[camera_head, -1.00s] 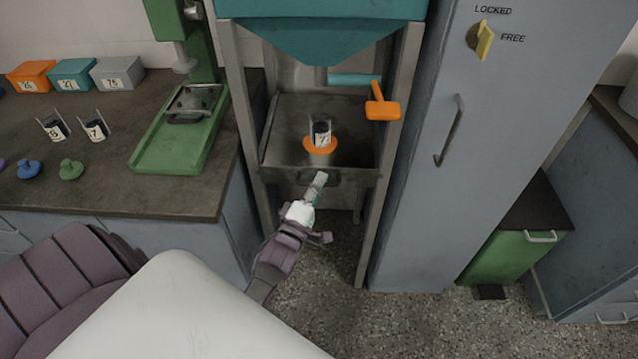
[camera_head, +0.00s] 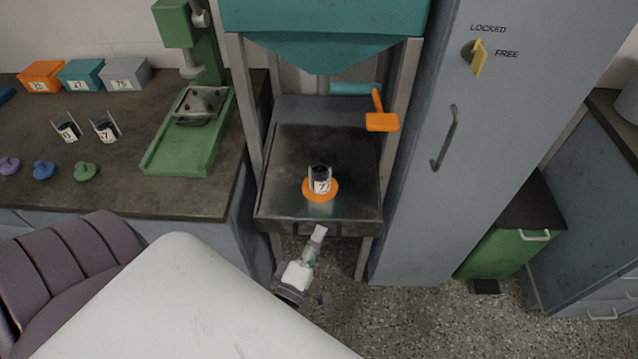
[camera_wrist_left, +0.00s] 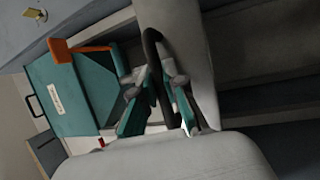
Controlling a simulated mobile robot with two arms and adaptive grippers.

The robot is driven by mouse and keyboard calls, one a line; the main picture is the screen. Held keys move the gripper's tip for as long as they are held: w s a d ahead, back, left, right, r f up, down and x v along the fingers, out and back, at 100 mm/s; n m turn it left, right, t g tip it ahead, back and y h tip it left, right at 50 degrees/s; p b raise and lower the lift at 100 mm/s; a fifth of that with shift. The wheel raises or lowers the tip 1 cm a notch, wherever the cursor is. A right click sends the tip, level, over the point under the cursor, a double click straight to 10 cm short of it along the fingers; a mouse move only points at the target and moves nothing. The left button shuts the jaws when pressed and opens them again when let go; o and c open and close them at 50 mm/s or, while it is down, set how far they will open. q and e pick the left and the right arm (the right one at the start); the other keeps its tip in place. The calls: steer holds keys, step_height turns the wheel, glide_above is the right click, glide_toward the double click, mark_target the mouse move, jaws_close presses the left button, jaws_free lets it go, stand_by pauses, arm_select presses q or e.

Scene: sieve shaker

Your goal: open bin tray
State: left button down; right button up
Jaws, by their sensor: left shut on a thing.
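The bin tray (camera_head: 285,178) is a dark metal tray under the teal hopper (camera_head: 320,45), sticking out toward me between the grey posts. An orange disc (camera_head: 321,196) with a small cup labelled 7 (camera_head: 320,181) stands upright on it. My left gripper (camera_head: 317,236) is at the dark handle on the tray's front and is shut on it. In the left wrist view the handle (camera_wrist_left: 152,50) passes between the fingers. My right gripper is in neither view now.
An orange lever (camera_head: 381,121) hangs at the frame's right post. A grey cabinet (camera_head: 440,200) with a yellow knob (camera_head: 478,58) stands close on the right. The bench (camera_head: 190,200) on the left holds bins, cups and a green press base (camera_head: 165,155). Floor in front is clear.

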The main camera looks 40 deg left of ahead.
arm_select(q)
steer(key=shift+s+d, duration=0.4)
steer(key=shift+s, duration=0.2)
steer(key=c, duration=1.2)
jaws_free()
steer(key=v, duration=1.2)
steer(key=shift+a, duration=0.1)
